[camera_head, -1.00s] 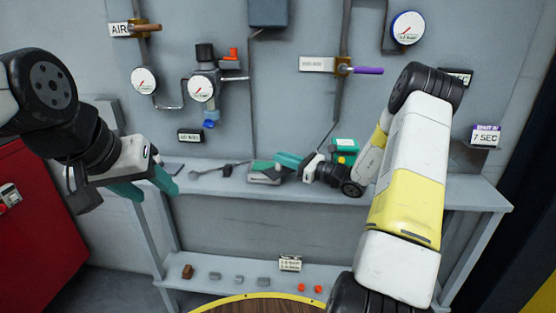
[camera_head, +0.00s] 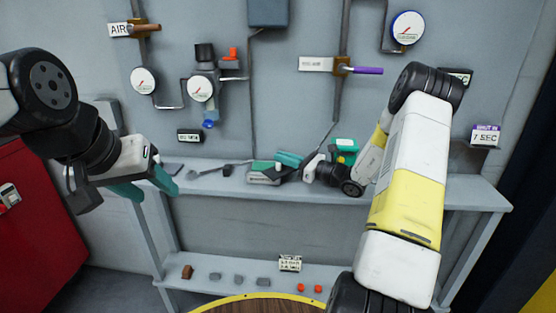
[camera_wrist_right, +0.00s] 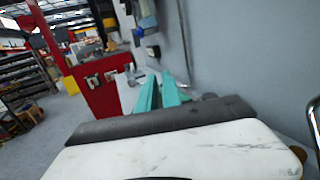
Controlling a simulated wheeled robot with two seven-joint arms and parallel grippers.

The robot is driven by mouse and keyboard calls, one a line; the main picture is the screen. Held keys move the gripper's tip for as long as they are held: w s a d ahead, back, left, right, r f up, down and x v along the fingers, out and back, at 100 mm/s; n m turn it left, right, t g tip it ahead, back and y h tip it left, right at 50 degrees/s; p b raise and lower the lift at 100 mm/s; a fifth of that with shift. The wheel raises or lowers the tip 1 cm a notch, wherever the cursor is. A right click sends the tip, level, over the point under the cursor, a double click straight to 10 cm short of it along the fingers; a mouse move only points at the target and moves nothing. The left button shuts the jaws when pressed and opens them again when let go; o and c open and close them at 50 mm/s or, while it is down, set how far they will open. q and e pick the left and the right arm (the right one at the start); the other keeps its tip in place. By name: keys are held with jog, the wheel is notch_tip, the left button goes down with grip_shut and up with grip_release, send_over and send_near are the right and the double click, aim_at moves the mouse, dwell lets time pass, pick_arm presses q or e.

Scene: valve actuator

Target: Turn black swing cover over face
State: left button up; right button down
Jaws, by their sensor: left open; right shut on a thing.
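A small grey device (camera_head: 265,178) with a dark green top lies on the upper shelf. My right gripper (camera_head: 287,159), with teal fingers, reaches in from the right at the device's upper side. Its fingers are close together, and the part held between them is too small to tell. In the right wrist view the teal fingers (camera_wrist_right: 160,92) point away over the shelf, with a small grey piece beside them.
A dark tool (camera_head: 228,170) lies left of the device. A green box (camera_head: 346,147) stands behind my right wrist. Gauges and a regulator (camera_head: 203,85) are on the wall. Small parts lie on the lower shelf (camera_head: 340,277). A red cabinet (camera_head: 50,225) stands left.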

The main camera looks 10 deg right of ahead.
aim_at(288, 169)
jog(key=d+f, duration=0.1)
jog(key=f, duration=0.1)
jog(key=shift+d+f+m+h, duration=0.3)
jog(key=shift+d+f+h, duration=0.05)
jog(key=shift+f+h, duration=0.05)
jog(key=c, duration=1.5)
grip_release()
jog(key=shift+w+f, duration=0.1)
jog(key=shift+f, duration=0.05)
jog(key=shift+o, duration=1)
jog(key=shift+a, duration=0.1)
jog(key=shift+w+a+r, duration=0.1)
jog(key=shift+a+r, duration=0.05)
jog(key=shift+r, duration=0.4)
jog(key=shift+w+a+r, duration=0.1)
jog(key=shift+r, duration=0.45)
jog(key=shift+s+d, duration=0.25)
jog(key=shift+s, duration=0.6)
jog(key=shift+s+d, duration=0.2)
jog(key=shift+s, duration=0.65)
jog(key=shift+s+d+r+y, duration=0.15)
jog(key=shift+s, duration=0.4)
jog(key=shift+s+d+r+y, duration=0.1)
jog(key=shift+s+y, duration=0.05)
jog(key=shift+s, duration=0.35)
jog(key=shift+s+d+r, duration=0.1)
jog(key=shift+s+d, duration=0.1)
jog(key=shift+s, duration=0.5)
jog(key=shift+s+d, duration=0.15)
jog(key=shift+s, duration=0.55)
